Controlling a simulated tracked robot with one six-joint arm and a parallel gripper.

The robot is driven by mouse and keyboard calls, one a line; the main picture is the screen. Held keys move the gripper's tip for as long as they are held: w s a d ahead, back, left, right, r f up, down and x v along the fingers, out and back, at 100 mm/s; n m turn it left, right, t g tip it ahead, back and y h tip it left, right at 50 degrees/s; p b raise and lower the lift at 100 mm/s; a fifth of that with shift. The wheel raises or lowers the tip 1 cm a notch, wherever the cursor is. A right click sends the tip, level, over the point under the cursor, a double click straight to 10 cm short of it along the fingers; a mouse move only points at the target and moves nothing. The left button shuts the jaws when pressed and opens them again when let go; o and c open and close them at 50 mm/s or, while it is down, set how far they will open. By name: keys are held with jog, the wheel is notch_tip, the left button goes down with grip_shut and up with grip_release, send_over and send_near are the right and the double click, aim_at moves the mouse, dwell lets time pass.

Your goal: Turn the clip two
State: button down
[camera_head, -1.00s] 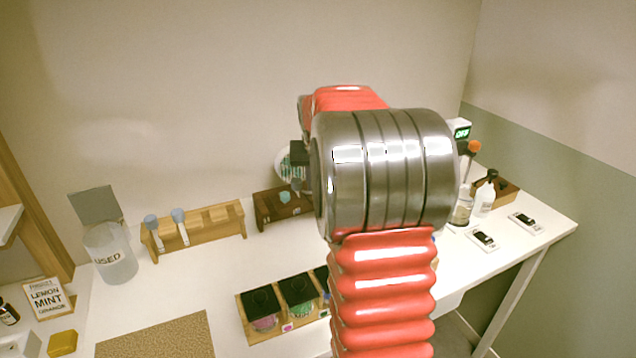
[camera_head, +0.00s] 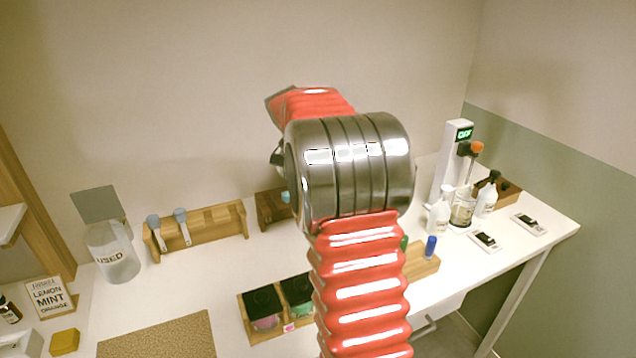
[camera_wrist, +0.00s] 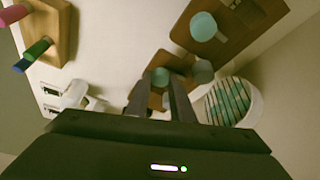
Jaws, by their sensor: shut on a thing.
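My gripper (camera_wrist: 160,86) shows in the wrist view as two dark fingers pointing at a dark wooden holder. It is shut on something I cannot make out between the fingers. A teal bulb (camera_wrist: 160,76) shows between the fingertips, and a grey-blue bulb (camera_wrist: 203,70) is beside them. In the head view my arm hides most of the gripper and part of the wooden holder (camera_head: 270,207). Two white plates with black pieces (camera_head: 486,241) (camera_head: 529,224) lie at the right of the table. I cannot tell which thing is the clip.
A wooden rack (camera_head: 205,232) with blue-topped droppers and a USED jar (camera_head: 115,255) stand at the left. Black-lidded jars (camera_head: 262,302) are in front. White bottles (camera_head: 440,215) and a tower with a green display (camera_head: 463,135) stand at the right.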

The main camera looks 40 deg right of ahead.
jog(key=shift+w+m, duration=0.1)
jog(key=shift+m, duration=0.7)
jog(key=shift+g, duration=0.3)
jog(key=c, duration=1.5)
grip_release()
jog(key=shift+c, duration=0.2)
jog(key=v, duration=1.3)
jog(key=shift+r, duration=0.35)
